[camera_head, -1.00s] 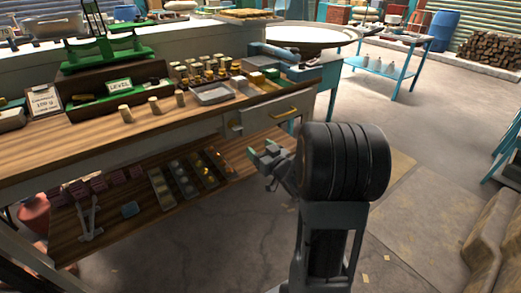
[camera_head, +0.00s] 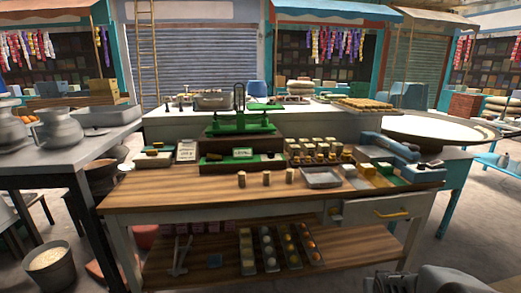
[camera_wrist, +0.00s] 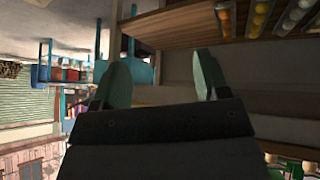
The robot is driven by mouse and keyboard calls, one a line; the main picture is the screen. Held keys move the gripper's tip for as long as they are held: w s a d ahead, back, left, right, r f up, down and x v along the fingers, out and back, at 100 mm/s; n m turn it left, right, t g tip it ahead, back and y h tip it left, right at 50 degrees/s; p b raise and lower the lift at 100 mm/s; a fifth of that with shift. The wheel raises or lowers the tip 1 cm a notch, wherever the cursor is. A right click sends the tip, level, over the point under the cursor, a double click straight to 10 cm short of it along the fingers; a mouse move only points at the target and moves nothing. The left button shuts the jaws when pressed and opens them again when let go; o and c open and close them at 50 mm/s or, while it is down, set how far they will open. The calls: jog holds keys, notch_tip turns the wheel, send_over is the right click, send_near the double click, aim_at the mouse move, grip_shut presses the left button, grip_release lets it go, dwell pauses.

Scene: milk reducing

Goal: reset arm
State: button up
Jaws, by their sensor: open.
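My gripper (camera_wrist: 160,82) shows in the wrist view with its two green-grey fingers apart and nothing between them. The wrist view is turned over, with the floor at the top left and the table's underside and shelf at the upper right. In the head view, a dark part of my arm shows at the bottom right edge, in front of the wooden table (camera_head: 150,190). The fingers cannot be made out there.
The table holds a green balance scale (camera_head: 240,122), a metal tray (camera_head: 321,178) and several small weights. A lower shelf (camera_head: 205,278) carries trays of round items. Metal pots (camera_head: 60,128) stand on a left table.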

jog(key=s+a+r+g+y+p, duration=0.1)
jog(key=s+a+r+p, duration=0.2)
jog(key=a+r+p, duration=0.2)
jog(key=s+a+r+n+g+y+p, duration=0.1)
jog(key=s+a+r+p, duration=0.3)
jog(key=r, duration=0.8)
jog(key=s+a+r+n+g+y+p, duration=0.1)
jog(key=s+a+r+p, duration=0.3)
jog(key=a+r, duration=0.4)
jog(key=shift+r+p, duration=0.3)
jog(key=shift+p, duration=0.5)
jog(key=shift+c, duration=0.5)
